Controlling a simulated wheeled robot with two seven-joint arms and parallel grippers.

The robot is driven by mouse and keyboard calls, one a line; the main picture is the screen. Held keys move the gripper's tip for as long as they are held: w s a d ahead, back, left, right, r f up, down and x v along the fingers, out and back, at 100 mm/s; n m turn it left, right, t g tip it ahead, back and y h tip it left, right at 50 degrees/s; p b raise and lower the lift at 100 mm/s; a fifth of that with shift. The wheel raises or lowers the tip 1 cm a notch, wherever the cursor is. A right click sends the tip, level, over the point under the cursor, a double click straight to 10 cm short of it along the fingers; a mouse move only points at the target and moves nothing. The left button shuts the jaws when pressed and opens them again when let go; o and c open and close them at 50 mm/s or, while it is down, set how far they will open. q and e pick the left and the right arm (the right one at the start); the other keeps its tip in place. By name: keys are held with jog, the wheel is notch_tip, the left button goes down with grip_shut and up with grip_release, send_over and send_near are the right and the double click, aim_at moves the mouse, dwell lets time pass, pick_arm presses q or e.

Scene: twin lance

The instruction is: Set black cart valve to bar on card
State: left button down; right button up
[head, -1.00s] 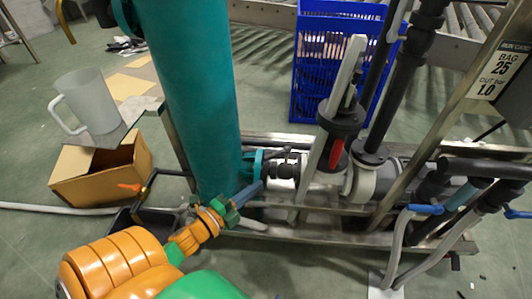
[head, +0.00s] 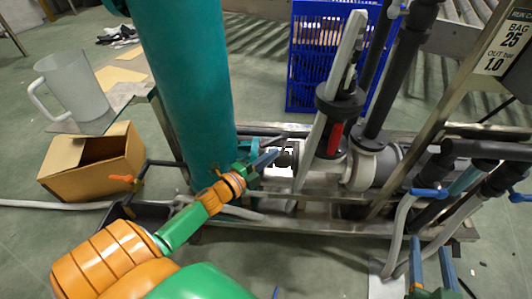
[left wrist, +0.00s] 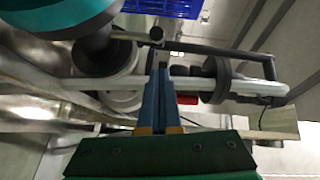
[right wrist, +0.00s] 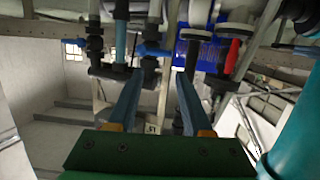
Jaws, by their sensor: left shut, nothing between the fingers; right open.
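The card (head: 503,52) at the upper right of the head view reads BAG 25 and OUT bar 1.0. A small black valve part (head: 285,157) sits low on the cart's pipework, right of the teal column. My left gripper (head: 272,157) is shut and empty, its tips beside or touching that part; I cannot tell which. In the left wrist view, the left gripper (left wrist: 160,72) points at dark pipework with a black bar above. My right gripper (head: 431,246) is open and empty at the lower right; it also shows in the right wrist view (right wrist: 158,85).
The teal column (head: 185,90) stands left of the pipework. A larger valve has a red handle (head: 334,138). Blue-handled taps (head: 430,192) and hoses are at the right. A blue crate (head: 300,70) stands behind. A mug (head: 75,88) and cardboard box (head: 90,160) are left.

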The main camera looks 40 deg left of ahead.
aim_at(263, 147)
pick_arm(q)
jog(key=shift+w+a+f+b, duration=0.1)
jog(key=shift+w+a+b, duration=0.15)
jog(key=shift+a, duration=0.3)
jog(key=shift+w+a+f+b, duration=0.1)
jog(key=shift+w+a+b, duration=0.15)
jog(key=shift+a, duration=0.3)
pick_arm(e)
notch_tip(263, 147, up, 9)
jog(key=a+t+y, duration=0.1)
jog(key=t, duration=0.4)
jog(key=shift+f+y, duration=0.2)
jog(key=shift+y, duration=0.2)
pick_arm(q)
jog(key=shift+a, duration=0.1)
pick_arm(e)
jog(key=shift+a+r, duration=0.1)
jog(key=shift+a, duration=0.05)
pick_arm(q)
jog(key=shift+w+a+f+b, duration=0.1)
jog(key=shift+w+a+b, duration=0.15)
jog(key=shift+a, duration=0.6)
pick_arm(e)
jog(key=r+t, duration=0.1)
jog(key=s+r+t+y, duration=0.1)
jog(key=r, duration=0.1)
jog(key=shift+s+a+r+n, duration=0.15)
jog(key=shift+r+n, duration=0.1)
jog(key=shift+n, duration=0.15)
